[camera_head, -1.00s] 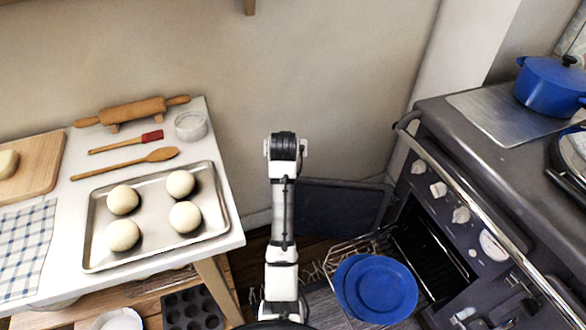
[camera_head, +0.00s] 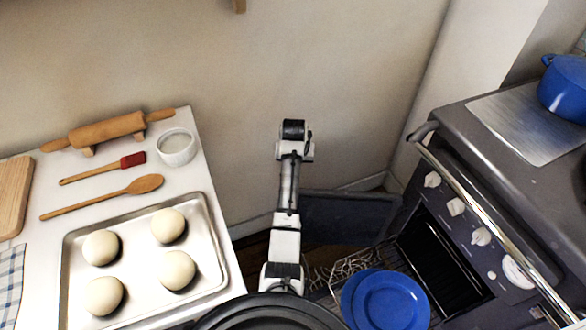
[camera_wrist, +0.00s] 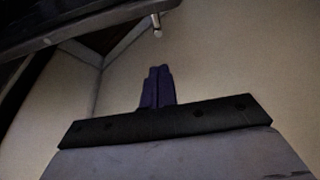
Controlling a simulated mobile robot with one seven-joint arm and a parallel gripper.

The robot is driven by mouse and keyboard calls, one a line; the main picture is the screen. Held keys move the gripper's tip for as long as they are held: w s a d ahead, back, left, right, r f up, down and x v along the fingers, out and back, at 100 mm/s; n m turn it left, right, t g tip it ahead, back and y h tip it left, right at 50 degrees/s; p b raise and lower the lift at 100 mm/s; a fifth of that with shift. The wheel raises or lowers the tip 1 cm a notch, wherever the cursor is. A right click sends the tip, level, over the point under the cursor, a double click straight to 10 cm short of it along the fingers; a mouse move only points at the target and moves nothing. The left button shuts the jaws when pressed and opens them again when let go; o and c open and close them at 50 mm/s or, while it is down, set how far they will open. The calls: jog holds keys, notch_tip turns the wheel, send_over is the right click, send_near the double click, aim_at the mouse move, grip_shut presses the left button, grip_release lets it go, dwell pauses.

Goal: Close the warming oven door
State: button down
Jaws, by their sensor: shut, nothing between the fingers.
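The warming oven door (camera_head: 345,220) is a dark flat panel in the head view. It stands wide open, swung out to the left of the oven opening (camera_head: 440,262) towards the wall. A wire rack holding two blue plates (camera_head: 391,302) sticks out of the opening. My arm rises in the middle, in front of the door's left end, but its gripper cannot be made out there. In the wrist view my gripper (camera_wrist: 157,88) is shut and empty, with pale wall beyond its fingers. A dark edge crosses the upper left there; I cannot tell if it is the door.
The grey stove (camera_head: 500,150) with its long metal rail (camera_head: 480,205) stands at right, a blue pot (camera_head: 565,88) on top. The white table (camera_head: 205,165) at left holds a baking tray (camera_head: 225,275) with dough balls. A narrow floor gap lies between.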

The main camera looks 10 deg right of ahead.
jog(key=x, duration=0.9)
jog(key=shift+s+p, duration=0.1)
jog(key=shift+p, duration=0.2)
jog(key=shift+s+f+p, duration=0.1)
jog(key=shift+f+p, duration=0.15)
jog(key=shift+p, duration=0.05)
jog(key=s, duration=0.1)
jog(key=s+p, duration=0.1)
jog(key=shift+s+a+r, duration=0.15)
jog(key=shift+s+a, duration=0.15)
jog(key=shift+a, duration=0.1)
jog(key=shift+s+a+p, duration=0.1)
jog(key=shift+s+p, duration=0.35)
jog(key=shift+s+a, duration=0.1)
jog(key=shift+s, duration=0.05)
